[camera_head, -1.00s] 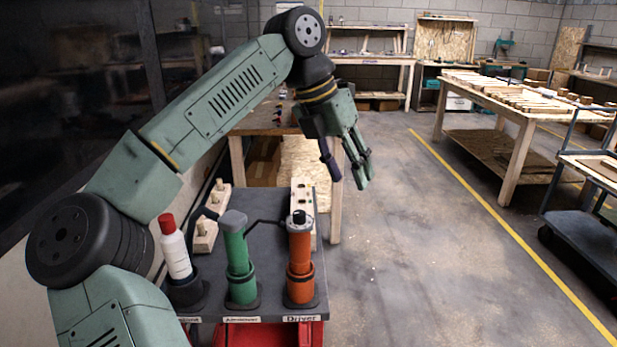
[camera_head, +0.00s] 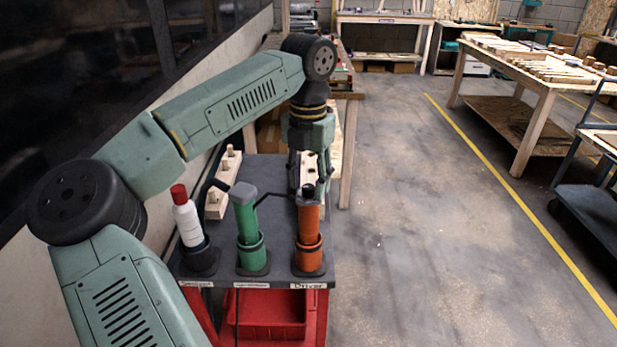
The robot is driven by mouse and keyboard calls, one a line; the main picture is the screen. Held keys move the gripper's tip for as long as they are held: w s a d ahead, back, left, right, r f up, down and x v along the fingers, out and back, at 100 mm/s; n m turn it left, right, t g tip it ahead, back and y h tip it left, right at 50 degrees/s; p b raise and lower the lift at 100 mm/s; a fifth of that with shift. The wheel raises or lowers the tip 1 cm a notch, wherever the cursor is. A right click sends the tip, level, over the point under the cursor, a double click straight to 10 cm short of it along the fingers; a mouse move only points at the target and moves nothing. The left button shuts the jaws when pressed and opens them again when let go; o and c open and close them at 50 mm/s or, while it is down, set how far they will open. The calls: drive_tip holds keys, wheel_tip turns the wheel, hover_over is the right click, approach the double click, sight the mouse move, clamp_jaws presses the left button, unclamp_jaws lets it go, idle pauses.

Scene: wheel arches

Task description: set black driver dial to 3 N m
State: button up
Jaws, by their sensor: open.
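An orange driver (camera_head: 309,235) stands upright in a holder marked "Driver" (camera_head: 308,286) at the cart's front right. A small black knob (camera_head: 308,191), which looks like its dial, sits on top. Its setting is too small to read. My gripper (camera_head: 309,178) points down just above and behind the driver in this view, with its fingers apart. The fingertips overlap the area by the knob, and I cannot tell whether they touch anything. Nothing shows held between them.
A green tool (camera_head: 246,222) and a white bottle with a red cap (camera_head: 187,218) stand in holders to the left. A wooden peg block (camera_head: 222,190) lies behind them on the dark cart top (camera_head: 272,212). A red bin (camera_head: 268,318) is below. Floor at right is clear.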

drive_tip(key=shift+f, duration=0.25)
clamp_jaws()
idle(0.4)
